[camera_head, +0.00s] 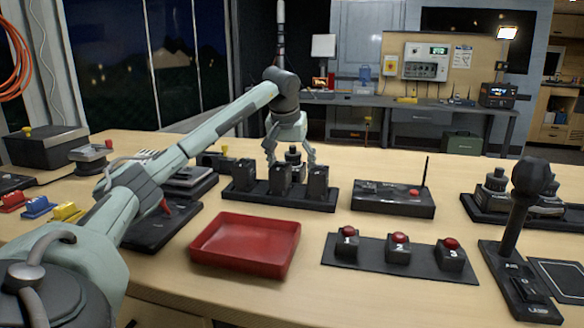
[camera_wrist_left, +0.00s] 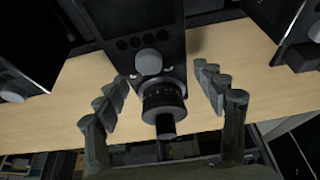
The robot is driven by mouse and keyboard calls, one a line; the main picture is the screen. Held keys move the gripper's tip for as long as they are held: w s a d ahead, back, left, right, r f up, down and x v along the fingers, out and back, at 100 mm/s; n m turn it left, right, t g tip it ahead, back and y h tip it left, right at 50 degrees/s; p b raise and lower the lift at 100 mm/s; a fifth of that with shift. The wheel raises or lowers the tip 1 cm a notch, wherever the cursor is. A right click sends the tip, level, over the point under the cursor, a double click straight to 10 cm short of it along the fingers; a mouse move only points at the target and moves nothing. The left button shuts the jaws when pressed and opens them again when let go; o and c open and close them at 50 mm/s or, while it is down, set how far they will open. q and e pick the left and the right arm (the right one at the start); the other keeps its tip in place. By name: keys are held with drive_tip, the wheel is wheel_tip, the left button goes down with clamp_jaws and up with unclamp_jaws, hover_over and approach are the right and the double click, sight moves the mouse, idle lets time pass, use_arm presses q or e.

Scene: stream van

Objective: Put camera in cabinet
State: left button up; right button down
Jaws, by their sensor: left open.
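My left gripper (camera_head: 291,160) points down at the back of the table, behind a row of black boxes in the head view. Its fingers are apart, on either side of a small dark object that I take for the camera (camera_head: 293,154). In the left wrist view my left gripper (camera_wrist_left: 165,103) is open around a black lens-like cylinder of the camera (camera_wrist_left: 163,98), with gaps on both sides. A dark box with round holes adjoins it there; I cannot tell whether they are joined. I cannot tell which cabinet is meant. My right gripper is not in view.
A black rack (camera_head: 235,195) holds upright boxes just before the gripper. A red tray (camera_head: 240,262), a panel of red buttons (camera_head: 398,265) and a radio-like box with an antenna (camera_head: 393,207) stand nearby. A joystick (camera_head: 520,205) is at right. Bare tabletop lies between them.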

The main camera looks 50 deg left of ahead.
use_arm(q)
drive_tip(key=shift+r, duration=0.1)
drive_tip(key=shift+r, duration=0.3)
drive_tip(key=v, duration=1)
drive_tip(key=shift+s+r, duration=0.2)
drive_tip(key=shift+r, duration=0.1)
drive_tip(key=shift+o, duration=0.5)
drive_tip(key=shift+s+d+r, duration=0.1)
drive_tip(key=shift+d+r, duration=0.1)
drive_tip(key=shift+r, duration=0.05)
drive_tip(key=shift+t+y, duration=0.5)
drive_tip(key=shift+t, duration=0.4)
drive_tip(key=f+b, duration=0.1)
drive_tip(key=f, duration=0.1)
drive_tip(key=f+b, duration=0.2)
drive_tip(key=f, duration=0.1)
drive_tip(key=shift+w+a+f, duration=0.1)
drive_tip(key=shift+w+f, duration=0.2)
drive_tip(key=shift+w, duration=0.05)
drive_tip(key=x, duration=0.7)
drive_tip(key=shift+a+f, duration=0.1)
drive_tip(key=shift+a, duration=0.1)
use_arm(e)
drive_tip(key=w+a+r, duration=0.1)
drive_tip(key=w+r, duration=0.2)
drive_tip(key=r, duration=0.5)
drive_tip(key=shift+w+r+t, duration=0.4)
